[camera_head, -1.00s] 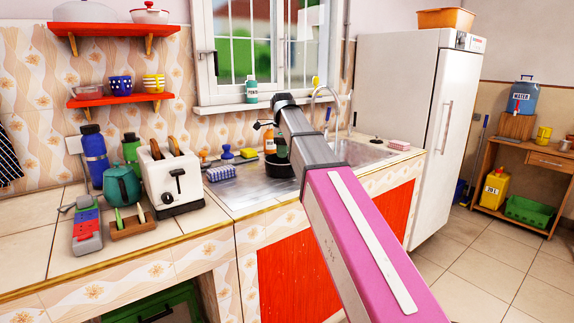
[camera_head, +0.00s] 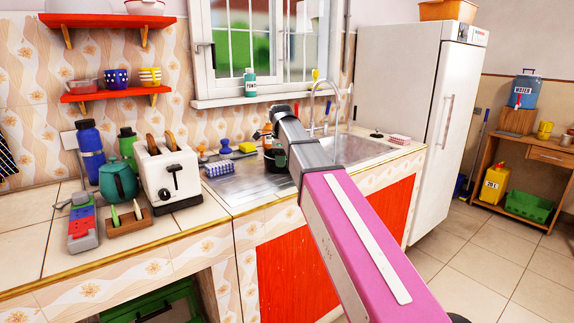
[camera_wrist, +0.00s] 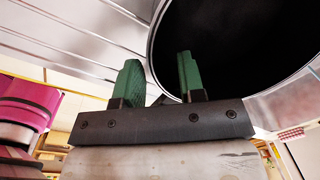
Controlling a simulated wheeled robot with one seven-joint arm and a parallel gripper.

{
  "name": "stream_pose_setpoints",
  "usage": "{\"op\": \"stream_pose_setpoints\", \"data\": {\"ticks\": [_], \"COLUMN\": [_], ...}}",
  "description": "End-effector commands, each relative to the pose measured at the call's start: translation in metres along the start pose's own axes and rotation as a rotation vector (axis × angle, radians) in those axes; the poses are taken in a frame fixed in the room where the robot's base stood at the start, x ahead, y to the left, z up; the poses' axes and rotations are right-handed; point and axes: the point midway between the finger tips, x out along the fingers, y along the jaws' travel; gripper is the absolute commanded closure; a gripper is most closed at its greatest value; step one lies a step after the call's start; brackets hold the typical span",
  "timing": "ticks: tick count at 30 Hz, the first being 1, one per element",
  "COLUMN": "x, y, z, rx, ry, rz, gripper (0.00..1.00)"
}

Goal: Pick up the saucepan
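The dark saucepan (camera_head: 270,166) sits on the metal drainboard left of the sink, partly hidden behind my arm in the head view. In the wrist view its round black inside (camera_wrist: 245,45) and thin light rim fill the upper right. My gripper (camera_wrist: 160,78) has two green fingers spread apart at the pan's rim. The left finger shows outside the rim and the right finger overlaps the dark inside. A small dark part shows between the fingers; I cannot tell whether it is the handle. In the head view my gripper is mostly hidden at the pan.
A blue-white sponge (camera_head: 218,169), a yellow sponge (camera_head: 248,147) and a blue brush (camera_head: 225,147) lie close left of the pan. A toaster (camera_head: 168,175) stands further left. The faucet (camera_head: 325,95) and sink are to the right, with the window sill behind.

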Motion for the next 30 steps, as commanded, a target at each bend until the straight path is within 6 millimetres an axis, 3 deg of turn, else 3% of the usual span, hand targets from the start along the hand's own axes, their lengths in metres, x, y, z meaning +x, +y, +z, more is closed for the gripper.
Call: {"op": "stream_pose_setpoints", "data": {"ticks": [6, 14, 18, 30], "x": [0.029, 0.032, 0.032, 0.031], "y": [0.000, 0.000, 0.000, 0.000], "z": [0.000, 0.000, 0.000, 0.000], "rx": [0.000, 0.000, 0.000, 0.000], "ry": [0.000, 0.000, 0.000, 0.000], "rz": [0.001, 0.000, 0.000, 0.000], "gripper": [0.64, 0.64, 1.00, 1.00]}}
